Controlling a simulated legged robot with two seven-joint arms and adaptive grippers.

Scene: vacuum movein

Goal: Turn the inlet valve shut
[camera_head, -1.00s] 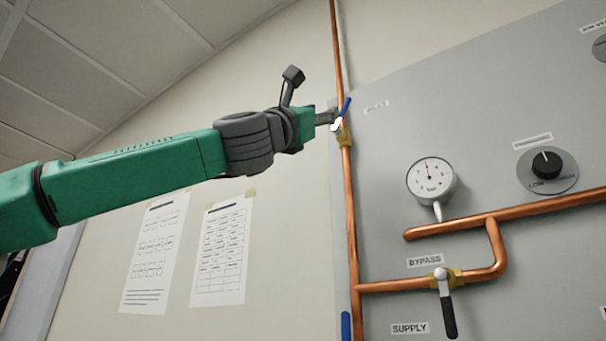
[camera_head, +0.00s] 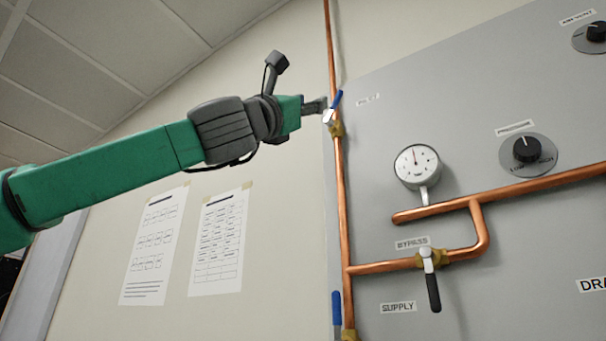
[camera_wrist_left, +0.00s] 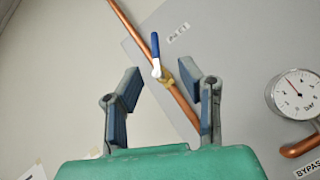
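The inlet valve (camera_head: 336,127) is a brass body on the vertical copper pipe at the panel's left edge, beside a label that seems to read INLET. Its blue-tipped lever (camera_head: 336,99) slants up along the pipe; the lever also shows in the left wrist view (camera_wrist_left: 155,50). My left gripper (camera_head: 322,106) is right beside the lever in the head view. In the left wrist view its two fingers (camera_wrist_left: 168,90) are spread apart with nothing between their pads, and the valve lies beyond the fingertips. I cannot tell whether any finger touches the lever. My right gripper is not in view.
A grey panel (camera_head: 480,105) carries a pressure gauge (camera_head: 416,166), a knob (camera_head: 527,149) and the bypass valve with a black handle (camera_head: 433,290). Another blue lever (camera_head: 336,312) is lower on the same pipe. Two paper sheets (camera_head: 216,240) hang on the wall under my left arm.

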